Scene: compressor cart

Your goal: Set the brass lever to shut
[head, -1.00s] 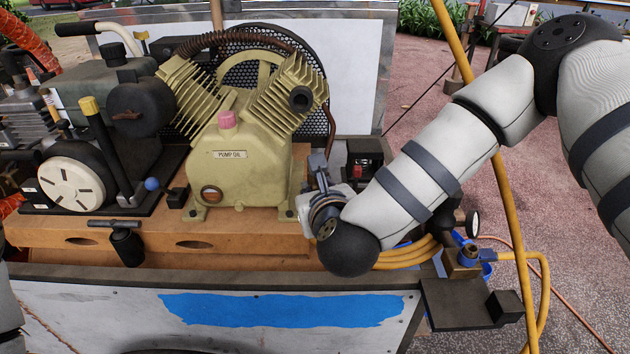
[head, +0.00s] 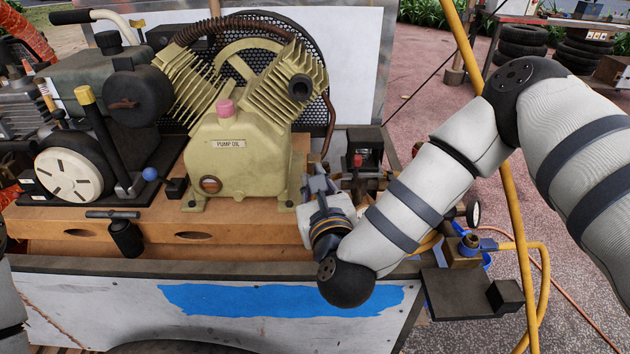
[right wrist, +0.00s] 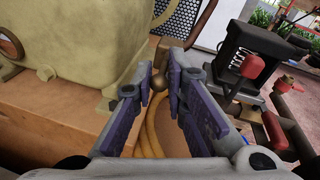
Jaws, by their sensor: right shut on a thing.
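The brass lever (right wrist: 158,83) shows in the right wrist view as a small rounded brass end between my fingertips. My right gripper (right wrist: 162,78) is shut on it, with one purple-padded finger on each side. In the head view my right gripper (head: 318,182) reaches in beside the compressor's right foot, tilted away from me. It hides the lever there, so I cannot tell the lever's angle. Only part of my left arm shows at the head view's left edge; its gripper is outside the picture.
The cream pump (head: 235,170) stands just left of my right gripper on the wooden deck (head: 100,215). A black box with a red part (head: 362,155) stands to the right. Yellow hose (right wrist: 148,130) lies below the fingers. A blue-handled valve (head: 465,248) is at the cart's right corner.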

